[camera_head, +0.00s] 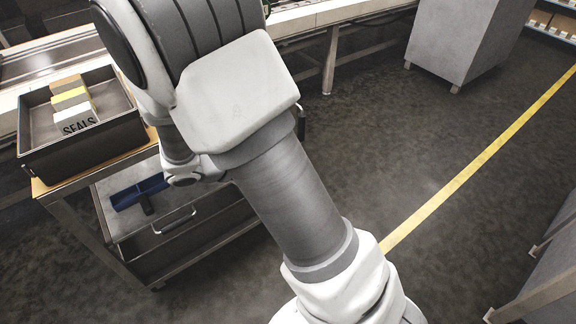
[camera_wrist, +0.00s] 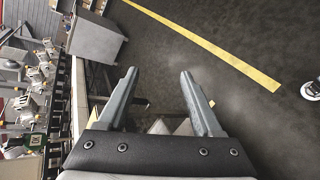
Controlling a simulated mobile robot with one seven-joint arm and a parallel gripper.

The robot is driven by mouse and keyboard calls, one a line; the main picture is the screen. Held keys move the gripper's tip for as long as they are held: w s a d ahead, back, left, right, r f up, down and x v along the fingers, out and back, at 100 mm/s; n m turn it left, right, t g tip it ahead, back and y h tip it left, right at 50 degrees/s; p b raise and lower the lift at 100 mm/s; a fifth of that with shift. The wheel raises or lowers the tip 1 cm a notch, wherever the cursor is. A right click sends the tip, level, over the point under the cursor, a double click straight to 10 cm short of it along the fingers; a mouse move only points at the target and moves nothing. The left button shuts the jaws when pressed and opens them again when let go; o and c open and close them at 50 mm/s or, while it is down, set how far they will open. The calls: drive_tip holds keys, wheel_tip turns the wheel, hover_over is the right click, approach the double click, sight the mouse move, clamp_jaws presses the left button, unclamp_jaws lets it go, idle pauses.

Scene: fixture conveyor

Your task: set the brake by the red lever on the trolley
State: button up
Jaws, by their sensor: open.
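No red lever shows in either view, and I cannot pick out a trolley for certain. A wood-edged stand with a grey lower level (camera_head: 108,226) is at the left in the head view; my arm hides its right part. My gripper (camera_wrist: 159,72) is open in the wrist view, its two fingers apart with dark floor between their tips. Nothing is held. Pale and yellowish pieces show low between the fingers, too cut off to name. In the head view my gripper is hidden behind my arm.
A dark bin (camera_head: 118,135) with a SEALS label stands on the stand. A blue object (camera_head: 137,192) lies below it. A conveyor (camera_head: 318,17) runs along the back. A grey cabinet (camera_head: 462,40) stands at the back right. The floor around the yellow line (camera_head: 470,172) is clear.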

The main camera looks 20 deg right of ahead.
drive_tip(key=shift+s+d+r, duration=0.25)
drive_tip(key=shift+s+r, duration=0.05)
drive_tip(key=shift+s, duration=0.2)
